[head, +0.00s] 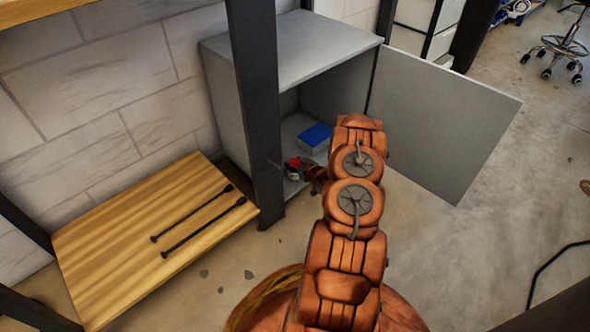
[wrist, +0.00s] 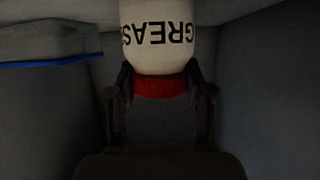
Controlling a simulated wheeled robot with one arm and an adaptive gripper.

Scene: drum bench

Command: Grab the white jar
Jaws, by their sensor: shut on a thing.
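The white jar (wrist: 158,38) has black "GREAS…" lettering and a red lid or band (wrist: 160,88). In the wrist view it is upside down at the top middle, partly cut off by the frame. My gripper (wrist: 160,76) is shut on the jar, one finger on each side near the red part. In the head view my gripper (head: 299,170) reaches into the open grey cabinet, and a bit of red (head: 293,162) shows at it. The jar's white body cannot be made out there.
A blue-topped box (head: 315,137) lies in the cabinet (head: 290,50) beside my gripper; it also shows in the wrist view (wrist: 50,42). The cabinet door (head: 440,120) stands open at right. A dark post (head: 258,110) is close on the left. Two black rods (head: 205,220) lie on a wooden shelf (head: 95,255).

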